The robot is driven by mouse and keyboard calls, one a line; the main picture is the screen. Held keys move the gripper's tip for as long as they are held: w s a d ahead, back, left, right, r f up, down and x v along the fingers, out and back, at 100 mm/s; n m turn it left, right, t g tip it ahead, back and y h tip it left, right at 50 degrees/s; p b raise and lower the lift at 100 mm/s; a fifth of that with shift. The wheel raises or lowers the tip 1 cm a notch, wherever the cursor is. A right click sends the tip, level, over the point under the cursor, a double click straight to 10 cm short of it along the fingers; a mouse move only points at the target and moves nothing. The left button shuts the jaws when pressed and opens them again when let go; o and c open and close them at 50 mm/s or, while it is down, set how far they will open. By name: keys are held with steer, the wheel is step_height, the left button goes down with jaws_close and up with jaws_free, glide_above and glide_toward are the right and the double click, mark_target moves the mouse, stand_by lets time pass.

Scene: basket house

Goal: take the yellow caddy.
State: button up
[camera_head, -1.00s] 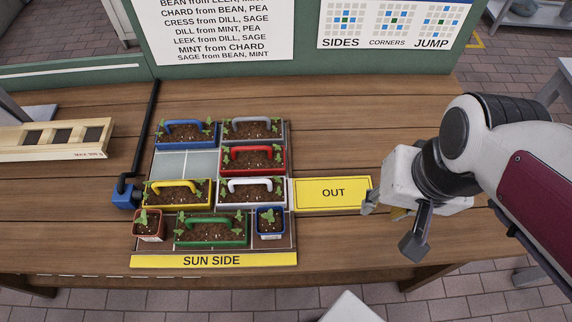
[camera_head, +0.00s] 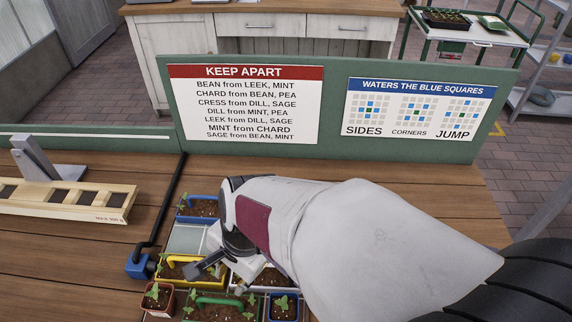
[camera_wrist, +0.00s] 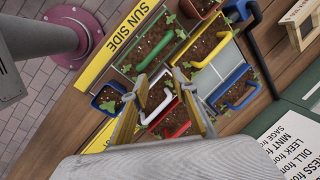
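The yellow caddy (camera_head: 177,273) holds soil and seedlings and has a yellow handle. It stands in the planter grid, left of the white caddy (camera_head: 270,278) and behind the green caddy (camera_head: 206,311). My gripper (camera_head: 205,266) hangs over the grid and covers part of the yellow caddy in the head view. In the wrist view, the yellow caddy (camera_wrist: 213,38) lies beyond my open, empty gripper (camera_wrist: 163,78). The fingers are spread above the white caddy area, apart from the yellow handle. Contact with any caddy cannot be made out.
A blue caddy (camera_head: 203,208) stands behind an empty grey tile (camera_head: 187,239). A small red pot (camera_head: 157,297) and a blue pot (camera_head: 283,307) flank the green caddy. A red caddy (camera_wrist: 176,121) shows in the wrist view. A wooden rack (camera_head: 70,202) lies left.

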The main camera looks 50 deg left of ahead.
mark_target(190, 260)
steer(key=s+a+m, duration=0.1)
steer(key=s+a+f+m, duration=0.1)
steer(key=a, duration=0.1)
steer(key=s+a+f+m, duration=0.1)
steer(key=a, duration=0.1)
steer(key=shift+s+a, duration=0.15)
steer(key=shift+s, duration=0.2)
steer(key=a+r+m+y, duration=0.2)
steer(key=a+m, duration=0.4)
steer(key=m, duration=0.1)
steer(key=shift+w+r+m, duration=0.15)
steer(key=shift+w+m, duration=0.1)
steer(key=shift+m, duration=0.15)
steer(key=shift+x, duration=1.3)
